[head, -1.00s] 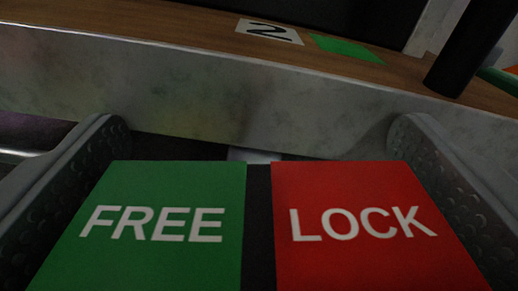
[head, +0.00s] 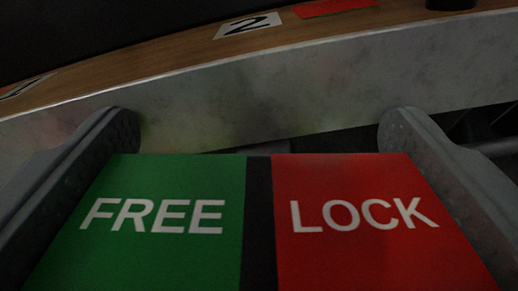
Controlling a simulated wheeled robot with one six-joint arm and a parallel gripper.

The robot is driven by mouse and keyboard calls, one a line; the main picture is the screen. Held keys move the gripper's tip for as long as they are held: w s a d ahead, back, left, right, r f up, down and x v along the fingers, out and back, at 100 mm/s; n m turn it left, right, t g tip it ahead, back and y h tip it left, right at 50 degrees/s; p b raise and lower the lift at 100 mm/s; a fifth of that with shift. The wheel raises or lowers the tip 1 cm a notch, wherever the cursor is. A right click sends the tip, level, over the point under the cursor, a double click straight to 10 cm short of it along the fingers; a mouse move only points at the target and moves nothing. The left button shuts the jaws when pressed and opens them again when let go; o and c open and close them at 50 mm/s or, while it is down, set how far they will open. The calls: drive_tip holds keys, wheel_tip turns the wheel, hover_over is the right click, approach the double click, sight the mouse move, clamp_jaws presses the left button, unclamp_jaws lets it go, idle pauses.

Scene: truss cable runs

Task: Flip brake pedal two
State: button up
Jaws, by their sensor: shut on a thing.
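The brake pedal (head: 258,220) fills the lower middle of the head view. Its left half is a green plate marked FREE (head: 150,217), and its right half is a red plate marked LOCK (head: 365,218), with a dark strip between. My gripper (head: 260,128) is shut on the pedal, one grey finger along each side. The pedal's near end is cut off by the frame. Beyond it, a white label with a 2 (head: 248,25) sits on a wooden ledge, with a red patch (head: 334,7) to its right.
A pale mottled rail face (head: 260,100) crosses behind the pedal under the wooden ledge (head: 160,55). Another white label (head: 25,87) is partly visible at far left. A dark upright post (head: 450,4) shows at top right. Dark bars lie at right.

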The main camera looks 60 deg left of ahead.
drive_tip(key=o, duration=0.8)
drive_tip(key=shift+d, duration=0.15)
drive_tip(key=v, duration=1.7)
drive_tip(key=shift+s, duration=0.1)
